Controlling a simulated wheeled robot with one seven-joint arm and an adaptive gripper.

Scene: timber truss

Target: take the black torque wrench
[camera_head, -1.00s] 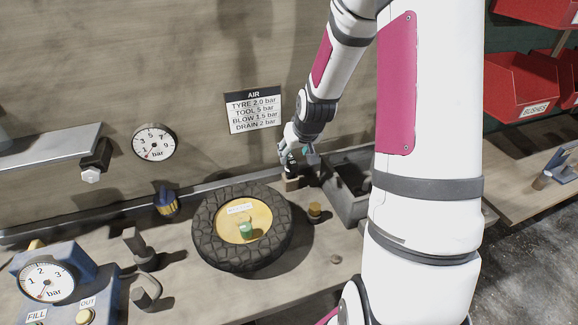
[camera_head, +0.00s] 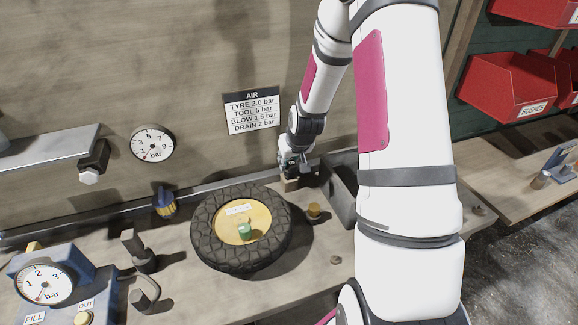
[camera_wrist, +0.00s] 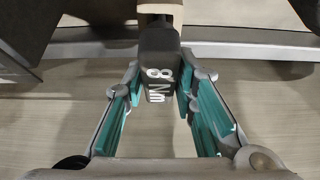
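In the head view my gripper (camera_head: 294,165) is low at the back of the bench, just above the small wooden block (camera_head: 291,184). The wrench is mostly hidden there by the fingers.
A tyre (camera_head: 240,262) with a yellow hub lies left of my gripper. A grey bin (camera_head: 342,190) stands close on the right. A small brass-coloured piece (camera_head: 314,211) is in front. The wall and a bench rail are close behind.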

